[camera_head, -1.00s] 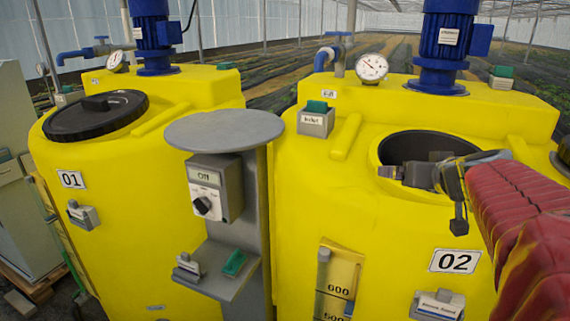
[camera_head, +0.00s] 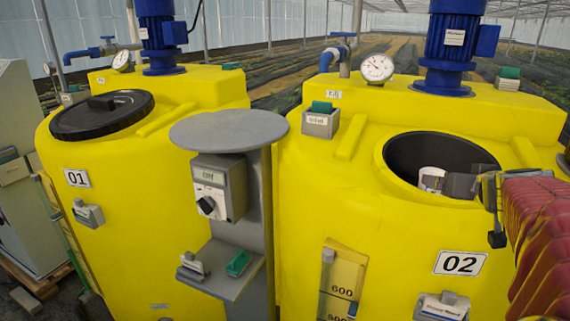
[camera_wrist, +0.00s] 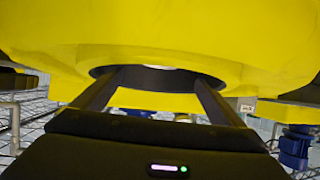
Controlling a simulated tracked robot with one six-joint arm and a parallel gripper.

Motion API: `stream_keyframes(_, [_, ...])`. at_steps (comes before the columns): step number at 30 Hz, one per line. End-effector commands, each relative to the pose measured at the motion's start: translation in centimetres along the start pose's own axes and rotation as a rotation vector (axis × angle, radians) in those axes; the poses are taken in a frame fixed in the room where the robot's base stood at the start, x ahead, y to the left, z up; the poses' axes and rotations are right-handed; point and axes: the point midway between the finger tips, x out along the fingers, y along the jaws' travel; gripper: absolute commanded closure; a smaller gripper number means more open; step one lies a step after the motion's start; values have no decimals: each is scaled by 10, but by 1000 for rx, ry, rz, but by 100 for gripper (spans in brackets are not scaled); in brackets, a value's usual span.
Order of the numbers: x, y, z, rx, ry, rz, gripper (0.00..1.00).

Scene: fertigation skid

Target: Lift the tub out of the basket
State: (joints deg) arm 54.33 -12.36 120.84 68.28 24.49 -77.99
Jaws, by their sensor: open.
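A small white object with dark marking (camera_head: 431,178), which looks like the tub, shows inside the dark round opening (camera_head: 415,150) of yellow tank 02. Only part of it is visible; I cannot make out a basket around it. My gripper (camera_head: 458,186) comes in from the right at the opening's right rim, just right of the white object. In the wrist view my gripper (camera_wrist: 162,76) has its two dark fingers spread wide, with nothing seen held. A pale sliver shows between them at the dark opening (camera_wrist: 110,71); I cannot tell what it is.
Yellow tank 01 (camera_head: 120,190) with its black lid (camera_head: 102,114) stands left. A grey pedestal with a round top (camera_head: 228,130) stands between the tanks. A blue motor (camera_head: 449,45) and a pressure gauge (camera_head: 377,68) rise behind the opening.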

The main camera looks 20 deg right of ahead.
Motion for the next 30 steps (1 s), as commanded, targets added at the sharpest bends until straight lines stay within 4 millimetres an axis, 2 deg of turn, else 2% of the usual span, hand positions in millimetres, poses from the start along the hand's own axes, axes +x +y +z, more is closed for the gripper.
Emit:
stream_keyframes(3, [15, -1, 1, 1, -4, -2, 8])
stream_keyframes(17, [64, -1, 0, 1, -2, -2, 8])
stream_keyframes(30, [69, -2, 0, -1, -1, -2, 8])
